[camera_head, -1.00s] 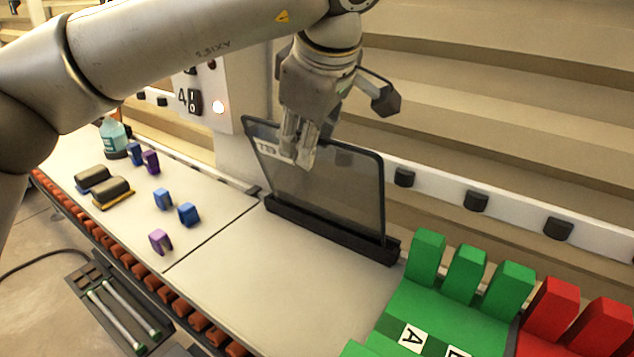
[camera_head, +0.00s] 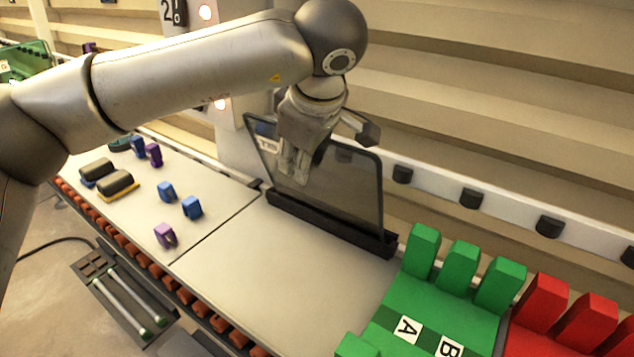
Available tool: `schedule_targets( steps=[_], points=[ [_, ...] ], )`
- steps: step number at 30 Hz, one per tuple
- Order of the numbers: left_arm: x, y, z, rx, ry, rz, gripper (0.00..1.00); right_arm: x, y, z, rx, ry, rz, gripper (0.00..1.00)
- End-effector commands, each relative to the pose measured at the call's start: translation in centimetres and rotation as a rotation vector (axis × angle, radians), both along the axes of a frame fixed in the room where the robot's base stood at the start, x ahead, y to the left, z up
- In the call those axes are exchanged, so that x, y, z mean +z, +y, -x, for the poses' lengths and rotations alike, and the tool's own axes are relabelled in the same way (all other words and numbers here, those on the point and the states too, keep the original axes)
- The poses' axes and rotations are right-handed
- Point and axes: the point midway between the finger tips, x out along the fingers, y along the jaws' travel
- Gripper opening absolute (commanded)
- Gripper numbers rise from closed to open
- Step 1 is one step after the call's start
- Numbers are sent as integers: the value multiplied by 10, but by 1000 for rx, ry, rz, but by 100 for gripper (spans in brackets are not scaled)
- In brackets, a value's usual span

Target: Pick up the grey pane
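The grey pane (camera_head: 345,190) is a dark-framed, see-through sheet. It stands upright, leaning slightly, in a black slotted holder (camera_head: 335,232) at the back edge of the worktop. My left gripper (camera_head: 294,168) points down at the pane's upper left part and covers a piece of its top edge. Its fingertips show over the pane's face, below the top edge, close to each other. I cannot tell whether a finger is behind the pane or whether they grip it. My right gripper is not in view.
A green rack (camera_head: 440,300) with upright blocks and a red rack (camera_head: 560,325) stand at the right. Small blue and purple clips (camera_head: 165,235) and two dark rollers (camera_head: 116,182) lie at the left. The light worktop (camera_head: 275,275) before the pane is clear.

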Motion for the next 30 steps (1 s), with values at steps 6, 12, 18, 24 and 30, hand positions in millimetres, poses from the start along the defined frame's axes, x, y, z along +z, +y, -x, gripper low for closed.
schedule_targets(
  steps=[6, 12, 18, 24, 30],
  points=[
    [0, 0, 0, 0, 0, 0, 10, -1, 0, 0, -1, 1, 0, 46],
    [0, 0, 0, 0, 1, 0, 0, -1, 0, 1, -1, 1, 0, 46],
    [-1, 0, 0, 0, 1, 0, 0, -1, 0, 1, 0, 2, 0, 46],
    [-1, 0, 0, -1, 1, -1, 0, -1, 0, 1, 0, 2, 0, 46],
    [2, 0, 0, 1, -3, 2, 0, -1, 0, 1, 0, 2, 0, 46]
  ],
)
